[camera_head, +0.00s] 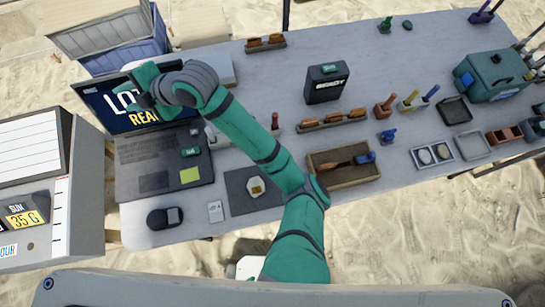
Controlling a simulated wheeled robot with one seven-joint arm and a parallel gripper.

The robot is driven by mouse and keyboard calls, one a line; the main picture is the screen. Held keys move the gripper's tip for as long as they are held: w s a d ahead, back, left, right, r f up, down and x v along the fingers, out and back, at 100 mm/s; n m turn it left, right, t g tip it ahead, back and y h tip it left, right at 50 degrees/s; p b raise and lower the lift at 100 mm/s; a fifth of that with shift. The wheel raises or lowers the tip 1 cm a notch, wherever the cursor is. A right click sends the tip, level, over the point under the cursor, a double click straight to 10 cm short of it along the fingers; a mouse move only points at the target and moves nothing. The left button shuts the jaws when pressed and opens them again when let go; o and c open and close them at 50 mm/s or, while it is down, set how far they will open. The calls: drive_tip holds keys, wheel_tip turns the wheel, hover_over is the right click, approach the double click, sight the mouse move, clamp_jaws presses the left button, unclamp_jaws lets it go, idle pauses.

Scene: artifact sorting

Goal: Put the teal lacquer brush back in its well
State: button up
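I cannot say for sure which item is the teal lacquer brush. A small green upright piece on a base (385,24) stands near the far edge of the table, with a dark round item beside it. It is too small to tell whether it is a brush or a well. My gripper (148,92) is at the upper left, in front of the laptop screen (93,103), away from the green piece. My own teal arm links partly hide it, so its opening and anything between its fingers cannot be made out.
A wooden tray (333,182) holds brown and blue items at the near edge. A black box (326,85) stands mid-table. Small coloured holders, including a yellow one (408,102), stand right of it. A teal case (490,77) is at far right. The table's far middle is mostly clear.

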drive_tip(key=w+d+f+m+t+h, duration=0.1)
drive_tip(key=d+f+m+t, duration=0.1)
drive_tip(key=d+m+t, duration=0.6)
drive_tip(key=w+d+f+m+t, duration=0.15)
drive_tip(key=m+t, duration=0.25)
drive_tip(key=m, duration=0.8)
drive_tip(key=s+d+f+m+h, duration=0.3)
drive_tip(key=s+d+f, duration=0.1)
drive_tip(key=s+d, duration=0.1)
drive_tip(key=s+d+f+m+t+h, duration=0.1)
drive_tip(key=s+d+f+m+h, duration=0.2)
drive_tip(key=s+d, duration=0.3)
drive_tip(key=s+d+f+m+h, duration=0.3)
drive_tip(key=s+d+f, duration=0.2)
drive_tip(key=d, duration=0.4)
drive_tip(key=shift+s+f+h, duration=0.25)
drive_tip(key=shift+s+h, duration=0.05)
drive_tip(key=shift+h, duration=0.1)
drive_tip(key=s+d+r+h, duration=0.1)
drive_tip(key=s+d, duration=0.7)
drive_tip(key=s, duration=0.4)
drive_tip(key=shift+s+d+r, duration=0.2)
drive_tip(key=shift+d, duration=0.15)
